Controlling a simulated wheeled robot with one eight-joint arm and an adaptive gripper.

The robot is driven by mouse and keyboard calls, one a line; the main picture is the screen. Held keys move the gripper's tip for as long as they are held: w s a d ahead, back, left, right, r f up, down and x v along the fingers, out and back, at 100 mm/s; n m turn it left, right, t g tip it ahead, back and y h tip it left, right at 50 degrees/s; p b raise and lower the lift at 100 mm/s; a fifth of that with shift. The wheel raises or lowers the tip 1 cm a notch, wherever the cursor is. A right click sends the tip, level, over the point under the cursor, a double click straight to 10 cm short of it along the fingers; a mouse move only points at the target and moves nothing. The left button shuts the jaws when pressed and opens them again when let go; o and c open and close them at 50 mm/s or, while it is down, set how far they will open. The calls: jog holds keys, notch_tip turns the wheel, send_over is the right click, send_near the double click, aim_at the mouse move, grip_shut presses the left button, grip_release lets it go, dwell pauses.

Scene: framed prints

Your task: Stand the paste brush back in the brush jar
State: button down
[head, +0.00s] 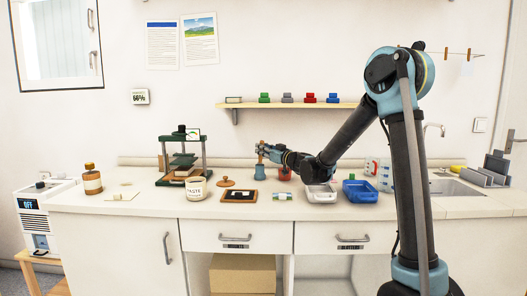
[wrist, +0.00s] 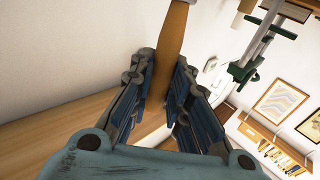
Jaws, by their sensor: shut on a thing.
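My gripper (head: 263,150) is shut on the paste brush, whose brown wooden handle (wrist: 172,45) passes between the fingers in the wrist view. In the head view the handle looks about upright, and the brush's lower end is too small to make out. A small blue-grey jar (head: 259,173), seemingly the brush jar, stands on the counter directly below my gripper. I cannot tell whether the brush's lower end is inside it or just above or in front of it. The wrist view does not clearly show the jar.
A red pot (head: 285,174) stands close to the right, under my arm. A white paste pot (head: 196,189), a wooden lid (head: 227,182) and a dark frame (head: 239,196) lie left and in front. A green press (head: 183,160) stands farther left; white (head: 320,194) and blue (head: 360,192) trays are right.

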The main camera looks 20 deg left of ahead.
jog(key=c, duration=1.4)
grip_release()
jog(key=shift+c, duration=0.2)
jog(key=shift+d, duration=0.1)
